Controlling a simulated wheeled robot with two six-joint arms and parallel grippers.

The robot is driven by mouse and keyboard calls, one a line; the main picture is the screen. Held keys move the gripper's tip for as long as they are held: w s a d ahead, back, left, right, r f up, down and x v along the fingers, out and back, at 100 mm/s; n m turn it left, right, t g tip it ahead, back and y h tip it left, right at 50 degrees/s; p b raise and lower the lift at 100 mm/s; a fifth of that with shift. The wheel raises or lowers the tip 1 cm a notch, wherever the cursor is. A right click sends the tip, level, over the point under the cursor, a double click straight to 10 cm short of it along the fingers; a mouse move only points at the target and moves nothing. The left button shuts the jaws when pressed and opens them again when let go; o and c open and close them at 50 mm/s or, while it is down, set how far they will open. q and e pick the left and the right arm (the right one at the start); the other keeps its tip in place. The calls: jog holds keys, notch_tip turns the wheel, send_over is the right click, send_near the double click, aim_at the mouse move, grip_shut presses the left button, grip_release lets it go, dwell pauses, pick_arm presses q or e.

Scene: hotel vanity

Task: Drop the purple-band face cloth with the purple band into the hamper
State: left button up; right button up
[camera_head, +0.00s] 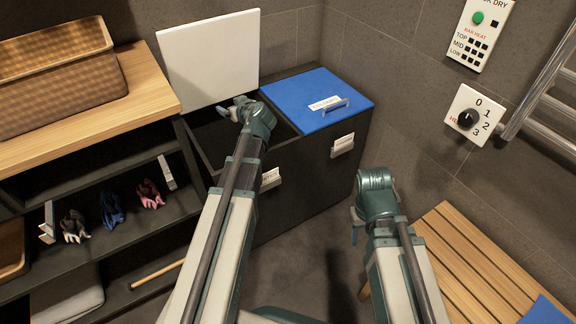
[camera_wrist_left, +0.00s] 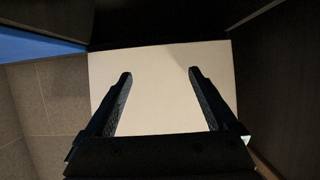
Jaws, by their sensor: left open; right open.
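The black hamper (camera_head: 290,160) has two compartments. The left one is open, with its white lid (camera_head: 210,60) raised behind it; the right one is closed by a blue lid (camera_head: 318,98). My left gripper (camera_head: 232,110) is over the open compartment. In the left wrist view its fingers (camera_wrist_left: 160,76) are apart with nothing between them, facing a white panel (camera_wrist_left: 160,105) that looks like the raised lid. My right gripper (camera_head: 356,228) hangs above the floor, left of the bench, and looks empty. No purple-band face cloth can be made out; the compartment's inside is dark and mostly hidden.
A shelf unit (camera_head: 150,88) at left holds a woven basket (camera_head: 60,85) on top and several small crumpled items, including a blue one (camera_head: 111,210) and a pink one (camera_head: 150,193), below. A slatted wooden bench (camera_head: 475,262) stands at right, beneath a metal rail (camera_head: 545,80).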

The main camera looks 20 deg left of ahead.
pick_arm(q)
jog(key=p+v, duration=0.5)
jog(key=v, duration=0.8)
jog(key=shift+s+d+r, duration=0.2)
jog(key=shift+s+d, duration=0.05)
